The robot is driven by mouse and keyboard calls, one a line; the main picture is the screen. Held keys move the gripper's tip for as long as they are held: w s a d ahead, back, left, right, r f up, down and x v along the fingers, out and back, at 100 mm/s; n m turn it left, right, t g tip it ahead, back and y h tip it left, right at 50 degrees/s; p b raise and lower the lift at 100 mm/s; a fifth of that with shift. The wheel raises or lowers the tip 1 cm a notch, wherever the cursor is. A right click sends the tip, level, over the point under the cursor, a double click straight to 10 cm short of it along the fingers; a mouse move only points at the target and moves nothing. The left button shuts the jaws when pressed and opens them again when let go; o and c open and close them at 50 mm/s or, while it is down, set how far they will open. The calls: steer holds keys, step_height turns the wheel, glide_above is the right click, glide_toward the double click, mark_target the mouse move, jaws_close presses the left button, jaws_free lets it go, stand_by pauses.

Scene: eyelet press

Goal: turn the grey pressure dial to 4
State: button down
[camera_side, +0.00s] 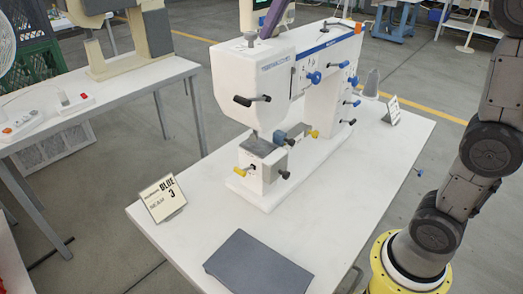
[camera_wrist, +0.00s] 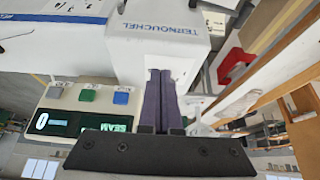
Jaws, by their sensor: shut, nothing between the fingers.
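The white eyelet press (camera_side: 300,75) stands on a white table. A small grey knob (camera_side: 250,37) sits on top of its head at the front left; I cannot tell whether it is the pressure dial, and no scale or number is readable. The purple fingers of my gripper (camera_side: 266,34) come down from the top edge, just right of this knob, apart from it in the picture. In the wrist view my gripper (camera_wrist: 161,73) has its two fingers together and empty, pointing at the press head (camera_wrist: 165,38) with blue lettering. No grey dial is clear there.
Black, blue and yellow handles stick out of the press. A control panel (camera_wrist: 92,115) with coloured buttons and a lit display is beside my fingers.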

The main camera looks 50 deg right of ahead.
steer(key=shift+w+a, duration=0.15)
steer(key=shift+w, duration=0.2)
stand_by(0.8)
steer(key=shift+a, duration=0.95)
stand_by(0.4)
steer(key=shift+s+a, duration=0.1)
steer(key=shift+s, duration=0.2)
steer(key=shift+r, duration=3)
